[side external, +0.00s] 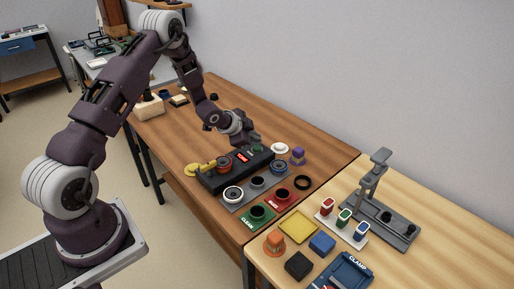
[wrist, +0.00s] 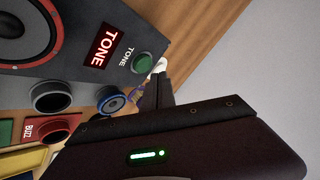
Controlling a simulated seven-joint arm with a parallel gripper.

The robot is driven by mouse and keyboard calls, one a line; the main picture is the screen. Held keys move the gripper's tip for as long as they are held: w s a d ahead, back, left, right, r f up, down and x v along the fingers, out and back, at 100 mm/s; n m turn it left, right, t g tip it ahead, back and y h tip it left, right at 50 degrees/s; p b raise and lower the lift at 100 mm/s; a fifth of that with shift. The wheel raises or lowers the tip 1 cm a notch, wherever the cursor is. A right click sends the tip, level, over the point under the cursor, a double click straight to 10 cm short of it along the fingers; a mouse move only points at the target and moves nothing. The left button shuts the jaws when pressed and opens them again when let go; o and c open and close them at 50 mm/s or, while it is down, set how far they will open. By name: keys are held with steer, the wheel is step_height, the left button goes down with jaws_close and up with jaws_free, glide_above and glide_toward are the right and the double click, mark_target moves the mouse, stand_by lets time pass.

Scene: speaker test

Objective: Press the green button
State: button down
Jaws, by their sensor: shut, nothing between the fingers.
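The green button (wrist: 143,63) is a round button in a dark ring, on the face of a dark box (wrist: 75,68) beside a small TONE label and a red TONE sign. In the side external view, the box (side external: 235,171) stands on the brown table, and a green spot (side external: 258,149) near its far right end looks like the button, partly under my gripper. My gripper (side external: 254,142) is shut and empty, low over that end. In the wrist view, its dark finger (wrist: 166,84) shows just beside the button; whether they touch cannot be told.
A red-ringed speaker (wrist: 20,32) and a blue-ringed round part (wrist: 111,101) sit close by. Yellow, white and purple items (side external: 298,157) surround the box. Red BUZZ and green CLEAN trays (side external: 256,217) lie in front. A grey clamp stand (side external: 375,190) is at right.

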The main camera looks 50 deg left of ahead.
steer(key=shift+r, duration=2.2)
steer(key=shift+r, duration=0.15)
step_height(320, 180, up, 8)
steer(key=n, duration=0.1)
glide_above(255, 149)
steer(key=s+d, duration=0.2)
steer(key=s+d+r+n+g+y, duration=0.1)
steer(key=s+d+r, duration=0.2)
steer(key=s+r, duration=0.15)
steer(key=s+d+r+n+y, duration=0.1)
steer(key=s+d+r+n, duration=0.15)
steer(key=r, duration=0.35)
steer(key=s+d+r+n+g+h, duration=0.1)
steer(key=s+d, duration=0.3)
steer(key=s, duration=0.5)
steer(key=s+d+r+n+h, duration=0.1)
steer(key=s+d, duration=0.3)
steer(key=s, duration=0.6)
steer(key=s+d+r+n+g+h, duration=0.1)
steer(key=s+d, duration=0.3)
steer(key=s, duration=0.5)
steer(key=shift+s+r+g, duration=0.3)
steer(key=shift+s+r, duration=0.05)
steer(key=shift+r, duration=0.4)
steer(key=shift+a, duration=0.1)
